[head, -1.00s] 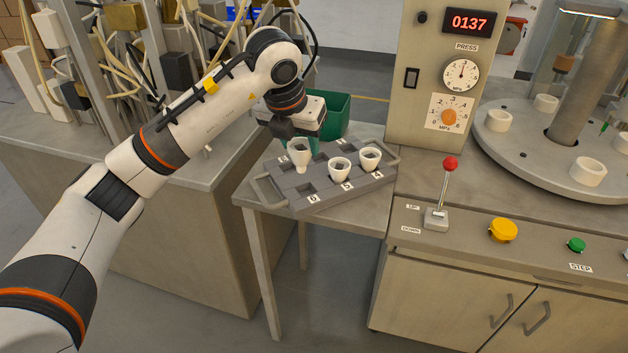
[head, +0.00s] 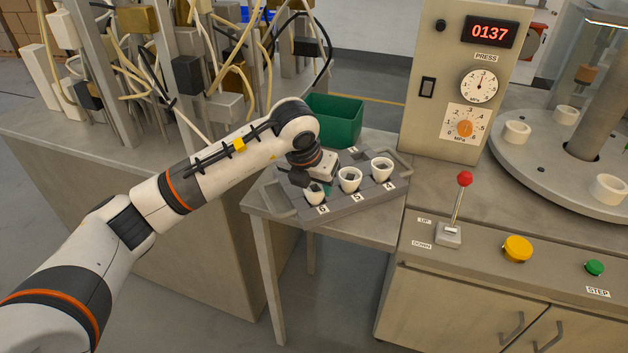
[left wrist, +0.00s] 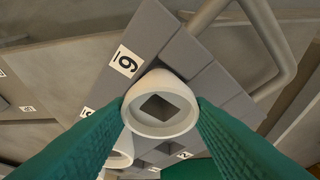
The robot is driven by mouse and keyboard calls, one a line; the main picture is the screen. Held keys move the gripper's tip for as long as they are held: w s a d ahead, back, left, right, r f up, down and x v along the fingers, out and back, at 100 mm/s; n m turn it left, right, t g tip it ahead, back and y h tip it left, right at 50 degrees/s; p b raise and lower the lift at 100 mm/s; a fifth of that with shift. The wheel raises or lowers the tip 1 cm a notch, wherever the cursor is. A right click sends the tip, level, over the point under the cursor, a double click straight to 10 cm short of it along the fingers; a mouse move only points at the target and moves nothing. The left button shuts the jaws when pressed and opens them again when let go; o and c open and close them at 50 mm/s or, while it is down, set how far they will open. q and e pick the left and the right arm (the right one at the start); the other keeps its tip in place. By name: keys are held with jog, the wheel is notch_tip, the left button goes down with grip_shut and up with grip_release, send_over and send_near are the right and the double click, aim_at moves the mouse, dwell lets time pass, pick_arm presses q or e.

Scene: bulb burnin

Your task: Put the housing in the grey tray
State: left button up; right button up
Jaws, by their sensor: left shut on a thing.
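The housing (head: 314,194) is a white cup with a dark square opening, at the left end of the front row of the grey tray (head: 350,207), by the label 6. My left gripper (head: 319,188) is shut on it. In the left wrist view, green fingers stand on both sides of the housing (left wrist: 161,104), beside the label 6. Its lower part is hidden, so I cannot tell whether it is fully seated. Two more white cups sit in the tray at 5 (head: 349,180) and 4 (head: 382,170). My right gripper is not in view.
A green bin (head: 335,120) stands behind the tray. The press panel (head: 460,85) and a red-knobbed lever (head: 459,205) are to the right, with a round turntable (head: 545,160) beyond. A cable-hung rack stands at the left.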

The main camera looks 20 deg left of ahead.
pick_arm(q)
jog(key=shift+f, duration=0.1)
jog(key=o, duration=0.9)
jog(key=shift+o, duration=0.2)
jog(key=shift+r, duration=0.3)
jog(key=v, duration=1.1)
jog(key=shift+s+r, duration=0.25)
jog(key=shift+r, duration=0.1)
